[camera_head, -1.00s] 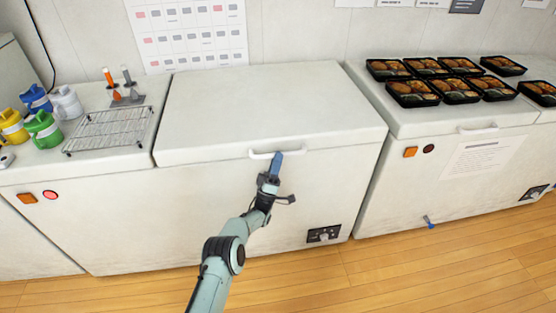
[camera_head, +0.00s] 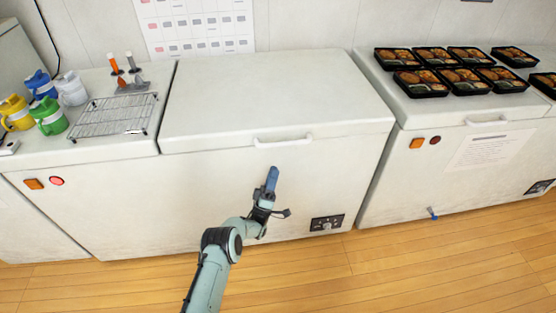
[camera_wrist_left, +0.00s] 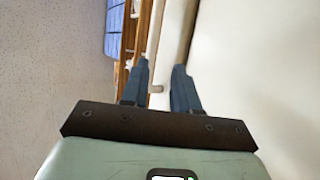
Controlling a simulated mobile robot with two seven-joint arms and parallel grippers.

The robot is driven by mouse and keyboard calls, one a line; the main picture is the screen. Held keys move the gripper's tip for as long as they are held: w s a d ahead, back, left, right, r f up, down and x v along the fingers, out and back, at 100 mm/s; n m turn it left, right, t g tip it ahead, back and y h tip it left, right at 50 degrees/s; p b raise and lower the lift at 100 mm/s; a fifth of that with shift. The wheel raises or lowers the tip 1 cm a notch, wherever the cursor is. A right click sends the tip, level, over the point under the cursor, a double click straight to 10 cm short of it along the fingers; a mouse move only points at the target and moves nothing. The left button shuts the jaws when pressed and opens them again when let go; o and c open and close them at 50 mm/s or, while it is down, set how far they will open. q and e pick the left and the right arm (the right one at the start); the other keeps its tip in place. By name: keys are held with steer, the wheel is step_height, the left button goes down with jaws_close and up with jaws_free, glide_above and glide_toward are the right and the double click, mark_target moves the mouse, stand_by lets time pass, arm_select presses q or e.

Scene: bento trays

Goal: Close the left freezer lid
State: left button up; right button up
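The left freezer (camera_head: 190,205) is a white chest against the wall. Its lid (camera_head: 265,95) lies flat and looks shut. The lid's white handle (camera_head: 283,141) is at the front edge. My left gripper (camera_head: 272,174) is in front of the freezer, a little below the handle and apart from it. In the left wrist view my left gripper (camera_wrist_left: 160,72) has its two blue fingers apart with nothing held between them. My right gripper is in neither view.
A wire rack (camera_head: 115,116) and several coloured jugs (camera_head: 49,116) stand on the left top. Several filled bento trays (camera_head: 420,83) sit on the right freezer (camera_head: 395,180). The wooden floor (camera_head: 420,265) in front is clear.

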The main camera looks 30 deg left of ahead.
arm_select(q)
steer(key=v, duration=0.4)
steer(key=shift+s+r, duration=0.1)
stand_by(0.4)
